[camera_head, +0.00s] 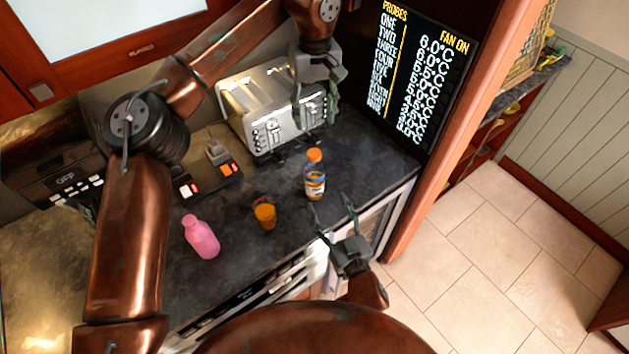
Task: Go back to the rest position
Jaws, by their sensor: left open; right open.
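My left gripper (318,95) is open and empty, high at the upper middle in front of the toaster's right end. My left arm comes in from the left and arches over the counter. My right gripper (334,216) is open and empty, low in front of the counter's front edge, right of the orange cup. Nothing is held by either gripper.
A silver toaster (255,105), an orange-capped bottle (314,178), an orange cup (265,214) and a pink bottle (201,238) stand on the dark counter (380,152). A black display panel (415,70) rises at the right. The tiled floor (480,250) is clear.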

